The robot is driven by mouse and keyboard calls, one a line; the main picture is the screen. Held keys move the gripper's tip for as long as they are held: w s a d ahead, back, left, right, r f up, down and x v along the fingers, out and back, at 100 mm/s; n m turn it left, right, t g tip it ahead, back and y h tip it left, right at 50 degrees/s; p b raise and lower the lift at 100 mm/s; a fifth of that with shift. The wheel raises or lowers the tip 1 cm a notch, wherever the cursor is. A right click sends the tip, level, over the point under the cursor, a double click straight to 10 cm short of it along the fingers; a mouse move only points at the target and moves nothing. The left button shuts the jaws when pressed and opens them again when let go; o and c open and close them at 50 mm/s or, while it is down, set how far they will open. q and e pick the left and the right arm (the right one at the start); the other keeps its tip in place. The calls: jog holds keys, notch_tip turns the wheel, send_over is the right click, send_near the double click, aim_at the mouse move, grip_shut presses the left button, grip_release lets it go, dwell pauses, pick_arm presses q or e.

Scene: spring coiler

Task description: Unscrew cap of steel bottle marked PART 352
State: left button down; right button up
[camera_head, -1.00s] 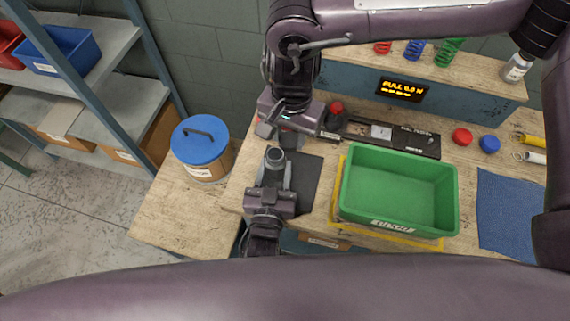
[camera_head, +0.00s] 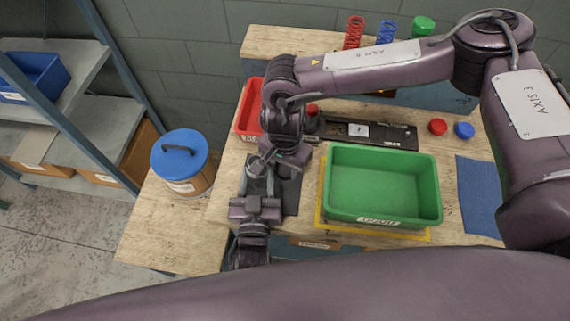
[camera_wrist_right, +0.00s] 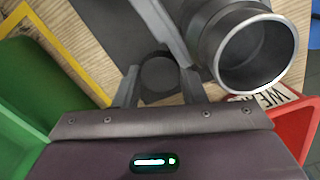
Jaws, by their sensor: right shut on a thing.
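The steel bottle (camera_wrist_right: 222,43) shows in the right wrist view with a wide, open, hollow mouth. Its marking cannot be read; in the head view it is mostly hidden by my grippers. My left gripper (camera_head: 258,182) appears closed around the bottle, and one grey finger lies beside it in the wrist view. My right gripper (camera_head: 266,162) is just above and beside it. In the wrist view, the right fingers (camera_wrist_right: 160,88) are shut on a small dark round piece that looks like the cap (camera_wrist_right: 158,74), apart from the bottle's mouth.
A green bin (camera_head: 383,211) stands close right of the grippers on a yellow-edged frame. A red bin (camera_head: 242,120) is behind left. A dark mat (camera_head: 291,192) lies under the grippers. A blue-lidded tub (camera_head: 180,155) is left; red and blue caps (camera_head: 438,127) sit right.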

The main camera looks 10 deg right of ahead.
aim_at(285, 170)
jog(key=o, duration=1.1)
jog(key=shift+f, duration=0.15)
notch_tip(285, 170, up, 12)
jog(key=shift+r, duration=0.2)
jog(key=d, duration=0.5)
jog(key=shift+w, duration=0.3)
